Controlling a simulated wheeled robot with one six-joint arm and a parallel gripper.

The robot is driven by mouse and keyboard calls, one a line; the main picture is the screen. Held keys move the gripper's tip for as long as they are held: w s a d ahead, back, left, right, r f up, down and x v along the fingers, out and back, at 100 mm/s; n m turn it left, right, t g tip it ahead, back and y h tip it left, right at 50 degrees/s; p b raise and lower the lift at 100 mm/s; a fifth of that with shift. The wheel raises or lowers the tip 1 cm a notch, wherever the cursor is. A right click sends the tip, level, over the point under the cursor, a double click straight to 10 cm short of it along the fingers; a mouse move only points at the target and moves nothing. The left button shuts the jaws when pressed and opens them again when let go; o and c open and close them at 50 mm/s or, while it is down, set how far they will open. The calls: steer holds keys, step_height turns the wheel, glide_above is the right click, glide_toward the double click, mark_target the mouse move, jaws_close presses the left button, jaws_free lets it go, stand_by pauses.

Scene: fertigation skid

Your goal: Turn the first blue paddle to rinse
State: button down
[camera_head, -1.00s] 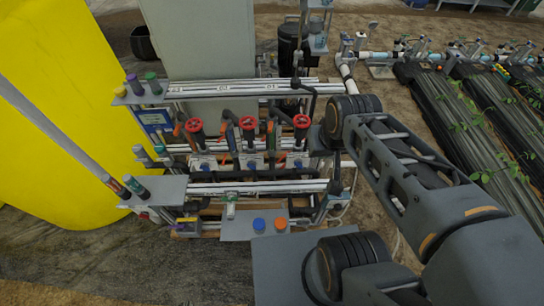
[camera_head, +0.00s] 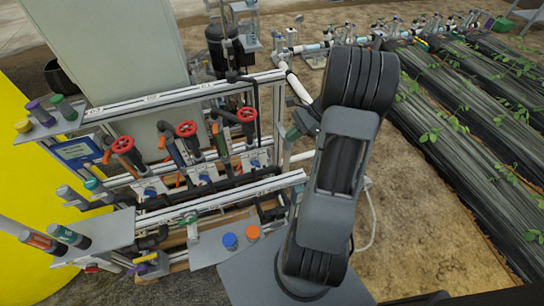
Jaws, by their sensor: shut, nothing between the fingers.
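Three small blue paddles sit low on the skid's valve row, below the red handwheels: a left one (camera_head: 150,192), a middle one (camera_head: 205,178) and a right one (camera_head: 255,163). They are small, so their exact angles and any rinse marking cannot be read. Nothing of mine touches them. My arm stands upright to the right of the valve row, with its large dark joint at the top. My gripper cannot be made out; a small dark part shows just left of the arm, but I cannot tell what it is.
Red handwheels (camera_head: 186,129) and slanted orange-handled levers (camera_head: 216,128) rise above the paddles. Silver rails (camera_head: 222,200) run before and behind the row. A plate with blue (camera_head: 230,240) and orange (camera_head: 253,232) caps lies in front. Bare ground (camera_head: 430,240) is clear at right.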

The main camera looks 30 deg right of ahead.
mark_target(256, 163)
steer(key=b+x, duration=0.1)
steer(key=x, duration=1.2)
steer(key=shift+a+f, duration=0.2)
steer(key=shift+f, duration=0.1)
